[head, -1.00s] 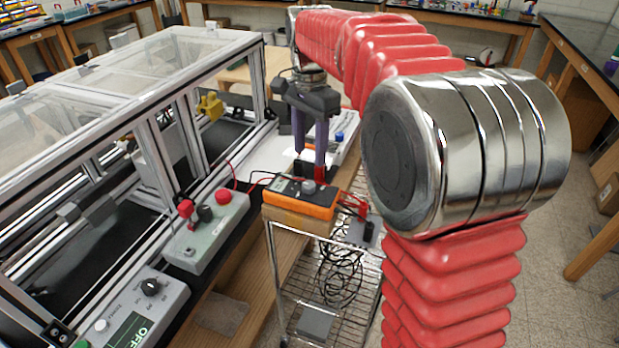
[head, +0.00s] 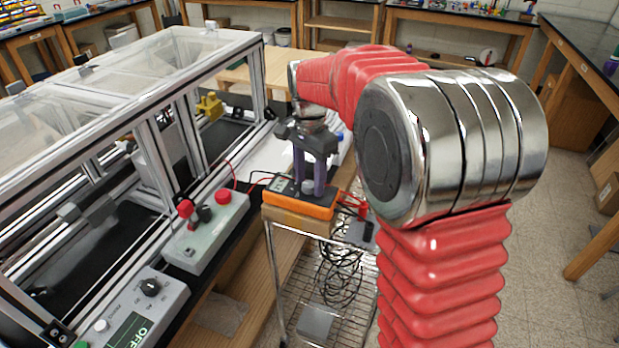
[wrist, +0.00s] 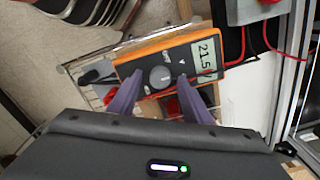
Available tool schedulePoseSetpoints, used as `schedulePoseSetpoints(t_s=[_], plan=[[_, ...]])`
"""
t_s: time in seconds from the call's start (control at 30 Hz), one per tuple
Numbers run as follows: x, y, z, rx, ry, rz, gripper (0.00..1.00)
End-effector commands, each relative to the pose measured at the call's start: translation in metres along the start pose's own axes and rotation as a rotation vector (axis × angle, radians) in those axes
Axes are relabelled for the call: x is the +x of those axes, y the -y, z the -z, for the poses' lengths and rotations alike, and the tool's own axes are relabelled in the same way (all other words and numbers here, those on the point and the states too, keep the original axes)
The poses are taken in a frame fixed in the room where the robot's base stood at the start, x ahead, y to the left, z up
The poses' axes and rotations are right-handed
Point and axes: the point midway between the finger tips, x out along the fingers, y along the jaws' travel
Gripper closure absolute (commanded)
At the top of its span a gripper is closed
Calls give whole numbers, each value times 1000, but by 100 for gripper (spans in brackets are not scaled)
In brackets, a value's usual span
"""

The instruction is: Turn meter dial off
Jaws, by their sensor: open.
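The orange meter (head: 302,205) lies face up on a wooden block on a wire cart. Its grey round dial (head: 308,187) shows between my fingers in the head view. In the wrist view the meter (wrist: 160,48) shows its dial (wrist: 161,77) and a lit display (wrist: 205,54) reading about 21.5. My gripper (head: 309,190) is open, pointing down over the meter, with its two purple fingers on either side of the dial. In the wrist view the fingertips of my gripper (wrist: 158,88) sit just short of the dial. I cannot tell whether they touch it.
A grey box (head: 205,235) with red and black knobs stands left of the meter. A control box (head: 140,310) reading OFF is nearer. Red and black leads run from the meter. The framed enclosure (head: 100,130) fills the left side.

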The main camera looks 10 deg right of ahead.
Motion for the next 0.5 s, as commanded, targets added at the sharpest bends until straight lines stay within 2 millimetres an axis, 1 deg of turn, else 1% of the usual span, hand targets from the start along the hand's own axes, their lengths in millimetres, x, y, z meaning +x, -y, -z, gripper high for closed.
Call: schedulePoseSetpoints(t_s=[0.03,0.07,0.5], plan=[[0,0,0,0,0,0,57],[0,0,0,0,0,0,60],[0,0,0,0,0,0,90]])
